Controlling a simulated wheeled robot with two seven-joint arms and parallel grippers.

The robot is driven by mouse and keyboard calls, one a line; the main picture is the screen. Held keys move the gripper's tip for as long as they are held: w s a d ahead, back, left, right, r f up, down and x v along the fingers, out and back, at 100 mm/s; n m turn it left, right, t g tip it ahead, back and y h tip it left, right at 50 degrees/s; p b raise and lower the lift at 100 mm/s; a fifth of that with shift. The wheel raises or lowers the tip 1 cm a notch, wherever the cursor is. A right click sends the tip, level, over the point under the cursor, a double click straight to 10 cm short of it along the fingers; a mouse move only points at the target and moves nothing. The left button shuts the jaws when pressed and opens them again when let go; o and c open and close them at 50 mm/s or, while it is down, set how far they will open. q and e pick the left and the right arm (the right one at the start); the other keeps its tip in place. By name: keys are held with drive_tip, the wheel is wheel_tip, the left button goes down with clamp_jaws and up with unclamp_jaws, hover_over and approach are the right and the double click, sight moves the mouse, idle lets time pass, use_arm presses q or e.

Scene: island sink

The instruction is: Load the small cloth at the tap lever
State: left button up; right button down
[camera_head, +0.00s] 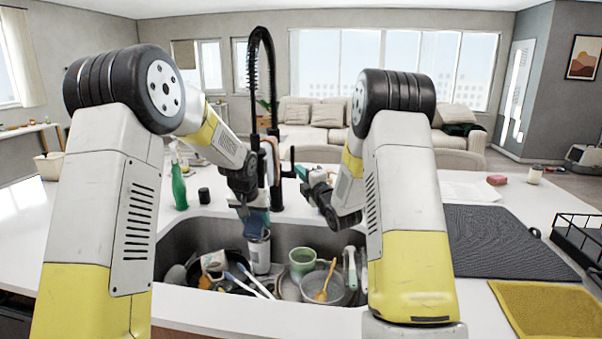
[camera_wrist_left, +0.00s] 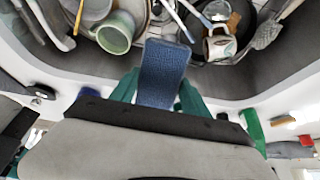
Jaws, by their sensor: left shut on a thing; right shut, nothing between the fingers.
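The small blue cloth (camera_head: 256,222) hangs from my left gripper (camera_head: 250,208), over the sink. In the left wrist view the cloth (camera_wrist_left: 163,75) is between the teal fingers of my left gripper (camera_wrist_left: 160,92), which is shut on it. The black tap (camera_head: 275,150) rises behind the sink with a tall coiled spout. A dark lever-like part (camera_head: 291,160) shows at its right side, partly hard to tell from my right gripper. My right gripper (camera_head: 301,171) is shut and empty, just right of the tap; whether it touches the tap is unclear.
The sink (camera_head: 180,240) holds a green cup (camera_head: 302,262), a metal pot (camera_head: 335,288), a white mug (camera_head: 213,262), a pan and several utensils. A green bottle (camera_head: 179,187) stands left of the tap. A dark mat (camera_head: 500,240) and yellow cloth (camera_head: 548,308) lie on the right.

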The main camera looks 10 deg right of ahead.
sight(248, 232)
use_arm(q)
drive_tip(key=shift+s, duration=0.1)
drive_tip(key=shift+s+a, duration=0.35)
drive_tip(key=shift+s, duration=0.9)
drive_tip(key=shift+s+a, duration=0.3)
drive_tip(key=shift+s, duration=1)
drive_tip(key=shift+s+a, duration=0.35)
drive_tip(key=shift+s, duration=0.9)
drive_tip(key=s+a+r, duration=0.1)
drive_tip(key=s+r, duration=0.3)
drive_tip(key=s, duration=0.1)
drive_tip(key=shift+a, duration=0.15)
